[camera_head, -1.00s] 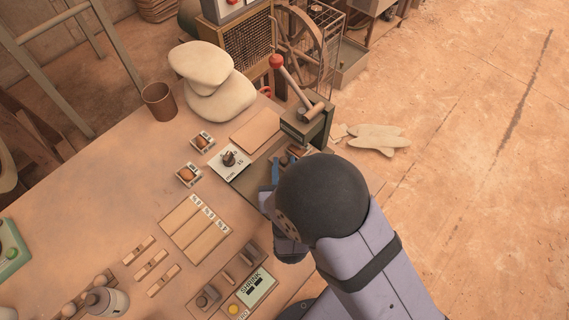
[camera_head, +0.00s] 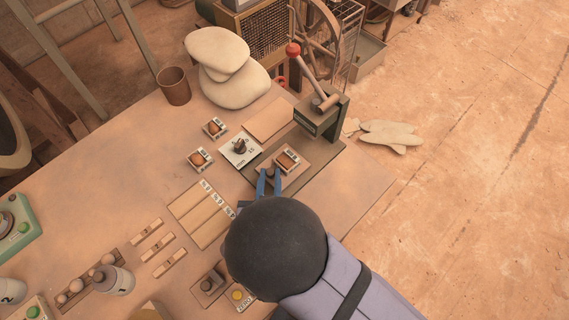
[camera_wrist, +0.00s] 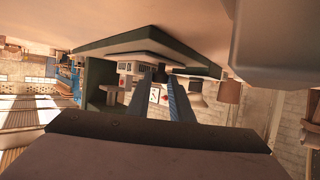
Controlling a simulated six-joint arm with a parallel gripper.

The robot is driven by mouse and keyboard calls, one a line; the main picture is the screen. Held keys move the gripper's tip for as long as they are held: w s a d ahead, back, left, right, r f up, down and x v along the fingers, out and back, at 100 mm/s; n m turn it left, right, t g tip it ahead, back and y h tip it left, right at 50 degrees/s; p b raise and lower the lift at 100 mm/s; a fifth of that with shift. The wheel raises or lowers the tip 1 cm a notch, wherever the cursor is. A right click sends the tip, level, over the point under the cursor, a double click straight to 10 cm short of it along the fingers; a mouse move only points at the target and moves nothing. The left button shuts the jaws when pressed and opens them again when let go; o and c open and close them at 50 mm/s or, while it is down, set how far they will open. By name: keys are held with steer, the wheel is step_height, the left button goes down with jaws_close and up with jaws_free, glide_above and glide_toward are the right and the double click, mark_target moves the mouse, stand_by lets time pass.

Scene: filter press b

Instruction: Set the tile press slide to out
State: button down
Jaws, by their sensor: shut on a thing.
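The tile press (camera_head: 335,122) stands at the table's right side, with a red-knobbed lever (camera_head: 293,50) tilted up to the left. Its slide (camera_head: 301,169) is a flat plate on the dark green base (camera_head: 322,160), drawn out in front of the press head. A small labelled box with an orange-brown piece (camera_head: 287,161) sits on it. My gripper (camera_head: 269,177) has its blue fingers shut on a small dark knob at the slide's near end.
A white dial plate (camera_head: 239,151) lies left of the slide, with two more labelled boxes (camera_head: 215,127) beyond it. Wooden strips (camera_head: 203,213) lie near my gripper. Pale sacks (camera_head: 232,82) and a brown cup (camera_head: 174,86) stand behind. The table's right corner is bare.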

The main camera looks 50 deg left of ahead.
steer(key=shift+s, duration=1.05)
steer(key=c, duration=1.9)
jaws_free()
steer(key=shift+r, duration=0.1)
step_height(320, 180, up, 10)
